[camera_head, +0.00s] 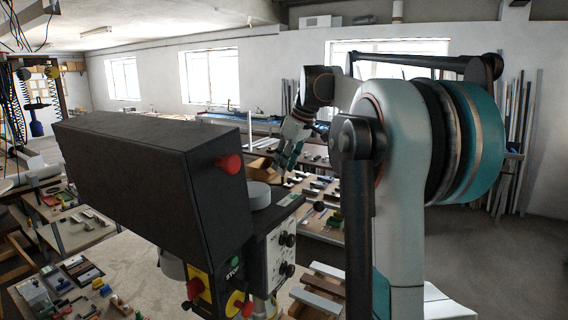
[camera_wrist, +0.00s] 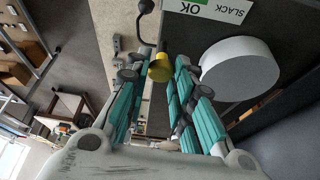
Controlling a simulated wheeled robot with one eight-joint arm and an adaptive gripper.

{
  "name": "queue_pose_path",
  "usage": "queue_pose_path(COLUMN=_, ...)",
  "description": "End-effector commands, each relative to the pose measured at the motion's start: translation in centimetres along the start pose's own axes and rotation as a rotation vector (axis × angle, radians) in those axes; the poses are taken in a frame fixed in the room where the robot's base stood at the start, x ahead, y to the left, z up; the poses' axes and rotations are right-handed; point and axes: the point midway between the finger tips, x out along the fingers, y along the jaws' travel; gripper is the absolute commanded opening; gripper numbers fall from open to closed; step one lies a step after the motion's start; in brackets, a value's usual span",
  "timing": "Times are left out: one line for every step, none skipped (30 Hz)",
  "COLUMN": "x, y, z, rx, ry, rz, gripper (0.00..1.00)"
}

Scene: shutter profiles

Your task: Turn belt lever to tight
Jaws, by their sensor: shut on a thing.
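The belt lever shows as a yellow knob (camera_wrist: 160,68) in the wrist view, between my fingertips; its shaft is mostly hidden. My gripper (camera_wrist: 163,60) has its two teal-padded fingers closed around the knob. A label with "OK" and "SLACK" (camera_wrist: 212,9) is on the dark machine top just beyond it; no "tight" mark is readable. In the head view my gripper (camera_head: 289,157) is behind the dark machine, and the knob is hidden there.
A pale round disc (camera_wrist: 240,75) stands close to the right finger; it also shows in the head view (camera_head: 261,195). The long dark housing (camera_head: 140,170) with a red knob (camera_head: 229,164) fills the left. A panel with black knobs (camera_head: 288,240) faces front. Benches stand behind.

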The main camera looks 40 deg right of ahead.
Motion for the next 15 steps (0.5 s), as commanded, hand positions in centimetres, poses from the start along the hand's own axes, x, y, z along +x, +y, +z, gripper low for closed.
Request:
queue_pose_path(x=-0.02, y=0.02, z=-0.02, rx=0.000, ry=0.001, rz=0.000, gripper=0.00)
queue_pose_path(x=-0.01, y=0.02, z=-0.02, rx=0.000, ry=0.001, rz=0.000, gripper=0.00)
queue_pose_path(x=-0.01, y=0.02, z=-0.02, rx=0.000, ry=0.001, rz=0.000, gripper=0.00)
queue_pose_path(x=-0.01, y=0.02, z=-0.02, rx=0.000, ry=0.001, rz=0.000, gripper=0.00)
queue_pose_path(x=-0.01, y=0.02, z=-0.02, rx=0.001, ry=0.001, rz=0.000, gripper=0.00)
queue_pose_path(x=-0.01, y=0.01, z=-0.02, rx=0.001, ry=0.001, rz=0.000, gripper=0.00)
queue_pose_path(x=-0.01, y=0.01, z=-0.02, rx=0.001, ry=0.001, rz=0.000, gripper=0.00)
queue_pose_path(x=-0.02, y=0.02, z=-0.02, rx=0.001, ry=0.001, rz=0.001, gripper=0.25)
queue_pose_path(x=-0.02, y=0.01, z=-0.02, rx=0.001, ry=0.001, rz=0.001, gripper=0.34)
queue_pose_path(x=-0.02, y=0.01, z=-0.02, rx=0.001, ry=0.000, rz=0.001, gripper=0.40)
queue_pose_path(x=-0.01, y=0.01, z=-0.01, rx=0.001, ry=0.000, rz=0.001, gripper=0.42)
queue_pose_path(x=-0.02, y=0.01, z=-0.01, rx=0.001, ry=0.000, rz=0.001, gripper=0.42)
queue_pose_path(x=-0.01, y=0.00, z=-0.01, rx=0.001, ry=0.000, rz=0.000, gripper=0.42)
queue_pose_path(x=-0.01, y=0.00, z=-0.01, rx=0.001, ry=0.000, rz=0.000, gripper=0.42)
queue_pose_path(x=-0.01, y=0.00, z=-0.01, rx=0.001, ry=0.000, rz=0.000, gripper=0.42)
